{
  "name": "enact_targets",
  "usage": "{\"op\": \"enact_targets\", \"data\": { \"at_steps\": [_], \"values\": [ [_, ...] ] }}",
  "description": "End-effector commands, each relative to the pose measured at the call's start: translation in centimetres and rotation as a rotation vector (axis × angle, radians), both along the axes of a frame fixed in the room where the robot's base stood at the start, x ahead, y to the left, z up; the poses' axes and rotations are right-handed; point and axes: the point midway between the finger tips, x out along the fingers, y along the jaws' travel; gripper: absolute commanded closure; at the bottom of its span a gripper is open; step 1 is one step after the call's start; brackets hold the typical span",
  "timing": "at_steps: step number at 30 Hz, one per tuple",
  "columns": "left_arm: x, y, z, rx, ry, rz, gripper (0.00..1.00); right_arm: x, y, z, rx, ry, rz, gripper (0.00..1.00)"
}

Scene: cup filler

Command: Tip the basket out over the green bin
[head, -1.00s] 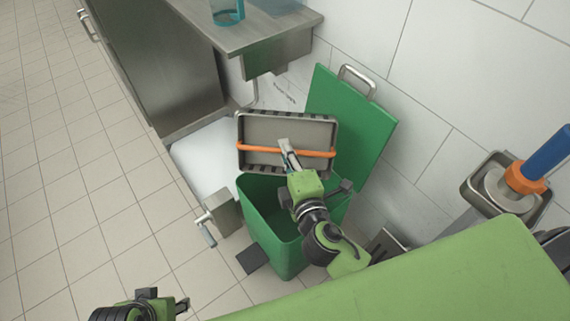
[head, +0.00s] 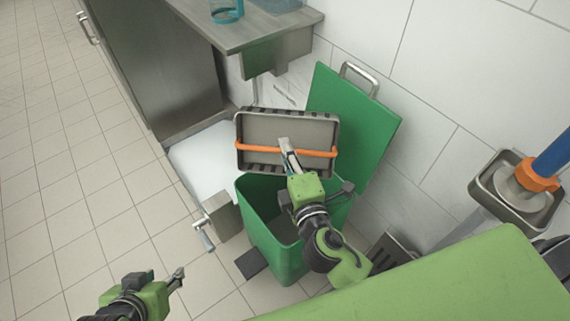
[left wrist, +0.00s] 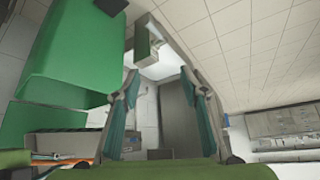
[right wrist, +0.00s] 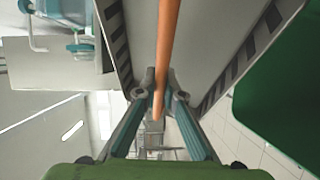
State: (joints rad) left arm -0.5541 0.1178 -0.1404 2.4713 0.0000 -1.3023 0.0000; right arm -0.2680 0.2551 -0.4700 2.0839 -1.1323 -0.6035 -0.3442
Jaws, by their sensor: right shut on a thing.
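The grey basket (head: 262,131) has dark ribbed edges and an orange handle (head: 258,148). It is held steeply tilted above the back part of the green bin (head: 262,225), a broad grey face toward the head camera. I see nothing loose in it. My right gripper (head: 286,146) is shut on the handle at its middle; the right wrist view shows the handle (right wrist: 166,50) between the fingers (right wrist: 160,95). The bin's green lid (head: 352,125) stands open behind. My left gripper (head: 178,278) is open and empty, low at the left; its fingers (left wrist: 162,100) are apart.
A steel counter (head: 235,30) with a teal container (head: 226,10) stands at the back. A white surface (head: 200,160) lies left of the bin, with a metal bracket and pedal nearby. The tiled wall is close behind the lid. The floor at left is clear.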

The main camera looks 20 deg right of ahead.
Motion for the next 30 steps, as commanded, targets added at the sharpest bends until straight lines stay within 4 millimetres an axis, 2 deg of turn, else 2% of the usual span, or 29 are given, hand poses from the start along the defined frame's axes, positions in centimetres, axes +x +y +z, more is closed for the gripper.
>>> {"op": "enact_targets", "data": {
  "at_steps": [18,30],
  "values": [
    [5.2,-1.8,2.7,-0.056,-0.259,-0.019,0.6,0.0,0.0,0.0,-0.017,-0.041,0.0,1.0],
    [7.8,-2.9,5.2,-0.094,-0.418,-0.031,0.6,0.0,0.0,0.0,-0.027,-0.063,0.0,1.0]
  ]
}}
